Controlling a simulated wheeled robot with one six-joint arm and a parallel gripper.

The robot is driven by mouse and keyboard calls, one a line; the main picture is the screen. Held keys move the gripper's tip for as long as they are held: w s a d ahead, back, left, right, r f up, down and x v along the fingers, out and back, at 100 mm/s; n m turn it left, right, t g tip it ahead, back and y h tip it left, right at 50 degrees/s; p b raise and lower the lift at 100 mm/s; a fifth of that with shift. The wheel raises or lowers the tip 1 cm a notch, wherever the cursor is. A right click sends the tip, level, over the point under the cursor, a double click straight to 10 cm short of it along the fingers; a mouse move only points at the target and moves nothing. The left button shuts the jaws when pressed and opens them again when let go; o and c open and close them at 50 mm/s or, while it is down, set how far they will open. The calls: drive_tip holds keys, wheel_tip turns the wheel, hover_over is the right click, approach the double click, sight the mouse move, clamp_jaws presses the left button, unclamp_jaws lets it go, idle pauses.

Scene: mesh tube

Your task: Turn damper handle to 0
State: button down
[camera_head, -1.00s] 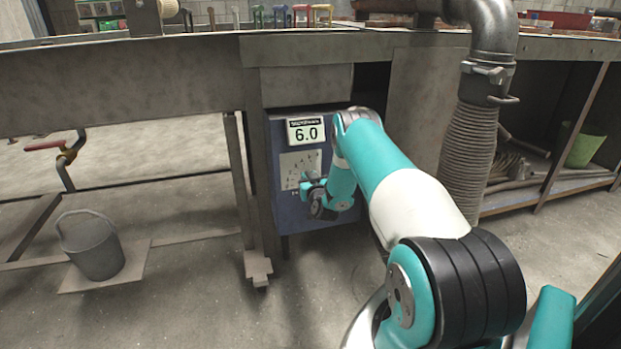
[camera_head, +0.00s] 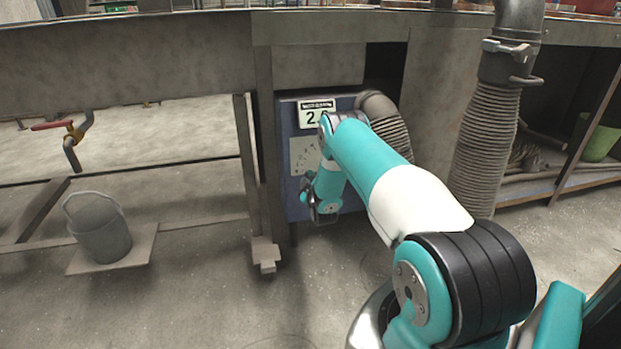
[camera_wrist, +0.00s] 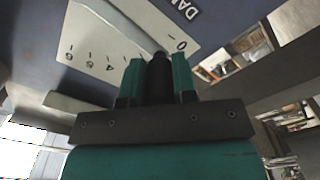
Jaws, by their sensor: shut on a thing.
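The damper box (camera_head: 289,165) is a blue cabinet under the bench. Its white display (camera_head: 309,115) shows a 2, with the following digit covered by my arm. My gripper (camera_head: 318,207) is at the front of the box, low on its face. In the wrist view, my gripper (camera_wrist: 158,75) has its two teal fingers closed around the dark damper handle (camera_wrist: 159,62), which is mostly hidden between them. The white scale plate (camera_wrist: 105,38) shows its 0 mark close beside the fingertips, with 4, 5 and 6 farther to the left.
A ribbed grey hose (camera_head: 487,140) hangs to the right of the box. A bench leg (camera_head: 264,200) stands just left of it. A grey bucket (camera_head: 100,235) sits on a low board at left, below a red-handled tap (camera_head: 68,130). The floor in front is clear.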

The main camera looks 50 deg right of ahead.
drive_tip(key=shift+f+n, duration=0.55)
drive_tip(key=shift+n, duration=0.05)
drive_tip(key=c, duration=0.9)
unclamp_jaws()
drive_tip(key=p+v, duration=0.5)
drive_tip(key=v, duration=1.2)
drive_tip(key=shift+s, duration=0.25)
drive_tip(key=shift+w, duration=0.1)
